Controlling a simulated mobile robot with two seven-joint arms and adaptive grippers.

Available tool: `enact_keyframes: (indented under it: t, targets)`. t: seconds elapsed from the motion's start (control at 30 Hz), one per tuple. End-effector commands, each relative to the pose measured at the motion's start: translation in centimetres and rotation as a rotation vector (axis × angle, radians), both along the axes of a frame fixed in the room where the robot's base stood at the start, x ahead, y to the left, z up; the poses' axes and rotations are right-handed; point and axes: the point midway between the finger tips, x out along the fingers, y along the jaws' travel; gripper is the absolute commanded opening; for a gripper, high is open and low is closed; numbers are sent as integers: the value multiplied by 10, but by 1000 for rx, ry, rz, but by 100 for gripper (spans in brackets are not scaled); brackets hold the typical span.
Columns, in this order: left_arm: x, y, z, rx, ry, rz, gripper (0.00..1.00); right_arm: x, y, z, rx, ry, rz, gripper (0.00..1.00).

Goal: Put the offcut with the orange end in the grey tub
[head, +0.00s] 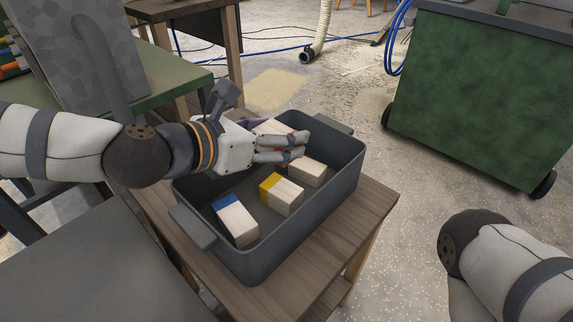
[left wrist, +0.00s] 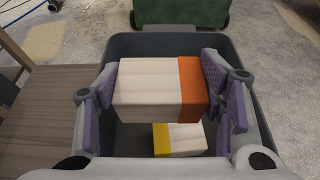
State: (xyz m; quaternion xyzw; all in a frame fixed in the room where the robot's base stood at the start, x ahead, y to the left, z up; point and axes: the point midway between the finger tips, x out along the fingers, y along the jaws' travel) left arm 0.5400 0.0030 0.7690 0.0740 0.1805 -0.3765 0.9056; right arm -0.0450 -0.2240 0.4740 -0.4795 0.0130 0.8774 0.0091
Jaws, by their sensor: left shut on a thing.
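The offcut with the orange end (left wrist: 150,90) is a pale wood block, held between the fingers of my left gripper (left wrist: 162,92). Its orange end is at the right in the left wrist view. In the head view my left gripper (head: 285,148) is shut on it inside the outline of the grey tub (head: 262,262), above the pieces lying there. A pale part of the held block (head: 270,127) shows behind the fingers; its orange end is hidden there. The tub stands on a small wooden table. My right gripper is out of view.
In the tub lie a blue-ended offcut (head: 237,222), a yellow-ended offcut (head: 284,196) and a pale block (head: 307,174) whose end colour is hidden. The tub's walls stand around them. A green wheeled cabinet (head: 480,95) is at the right, across open floor.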

Motion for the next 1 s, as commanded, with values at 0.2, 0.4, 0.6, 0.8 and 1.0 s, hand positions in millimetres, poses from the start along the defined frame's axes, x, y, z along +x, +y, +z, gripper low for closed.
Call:
enact_keyframes:
  t: [0.2, 0.4, 0.6, 0.8, 1.0]
  targets:
    - [-6, -22, -28, -2, 2, -1, 34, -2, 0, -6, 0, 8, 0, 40]
    - [-5, -19, -53, -2, -1, 1, 34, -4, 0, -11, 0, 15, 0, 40]
    - [-4, -19, -52, -2, -3, 2, 34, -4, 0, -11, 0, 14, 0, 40]
    - [-4, -18, -59, -1, -2, 1, 34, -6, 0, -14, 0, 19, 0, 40]
    - [-4, -18, -60, 0, -3, 1, 82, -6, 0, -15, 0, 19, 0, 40]
